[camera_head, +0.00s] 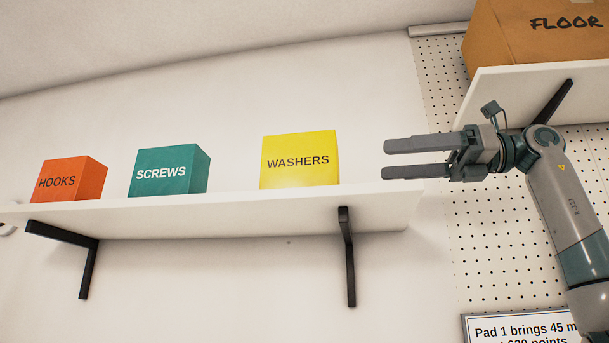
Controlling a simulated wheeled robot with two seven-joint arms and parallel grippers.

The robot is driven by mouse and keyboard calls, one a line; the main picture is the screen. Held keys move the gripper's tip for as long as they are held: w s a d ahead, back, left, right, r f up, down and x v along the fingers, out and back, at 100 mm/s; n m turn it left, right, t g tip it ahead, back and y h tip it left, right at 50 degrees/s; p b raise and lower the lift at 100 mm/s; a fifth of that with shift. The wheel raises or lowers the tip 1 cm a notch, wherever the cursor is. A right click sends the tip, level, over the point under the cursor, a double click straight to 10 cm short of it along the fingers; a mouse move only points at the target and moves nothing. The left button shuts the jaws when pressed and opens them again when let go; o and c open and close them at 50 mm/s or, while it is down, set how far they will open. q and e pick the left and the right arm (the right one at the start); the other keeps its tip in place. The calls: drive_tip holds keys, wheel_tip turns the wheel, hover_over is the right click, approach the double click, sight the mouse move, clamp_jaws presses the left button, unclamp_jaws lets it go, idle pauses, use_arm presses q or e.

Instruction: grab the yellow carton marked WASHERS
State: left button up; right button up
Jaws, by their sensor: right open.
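The yellow carton marked WASHERS (300,160) stands upright on a white wall shelf (330,208), near the shelf's right end. My right gripper (387,159) is to the right of the carton, at about its height in the picture. Its two fingers point left toward the carton, with a gap between them and nothing in it. A stretch of bare wall shows between the fingertips and the carton. My left gripper does not show.
A teal SCREWS carton (161,173) and an orange HOOKS carton (70,181) stand farther left on the same shelf. Black brackets (348,262) hold the shelf from below. A higher shelf (535,88) at the right bears a brown box marked FLOOR (535,40).

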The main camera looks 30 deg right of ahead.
sight(301, 165)
drive_tip(key=shift+s+a+r, duration=0.15)
drive_tip(key=shift+s+a, duration=0.15)
drive_tip(key=shift+a, duration=0.05)
drive_tip(key=shift+w+a, duration=0.3)
drive_tip(key=shift+w, duration=0.2)
drive_tip(key=p+x, duration=0.3)
drive_tip(key=x, duration=0.6)
drive_tip(key=shift+w+a, duration=0.2)
drive_tip(key=shift+a, duration=0.1)
drive_tip(key=shift+w+a+p, duration=0.3)
drive_tip(key=shift+w+a, duration=0.1)
drive_tip(key=shift+a, duration=0.15)
drive_tip(key=shift+w+a, duration=0.1)
drive_tip(key=shift+a, duration=0.1)
drive_tip(key=p+x, duration=0.3)
drive_tip(key=shift+a, duration=0.45)
drive_tip(key=shift+w+a, duration=0.35)
drive_tip(key=shift+a, duration=0.05)
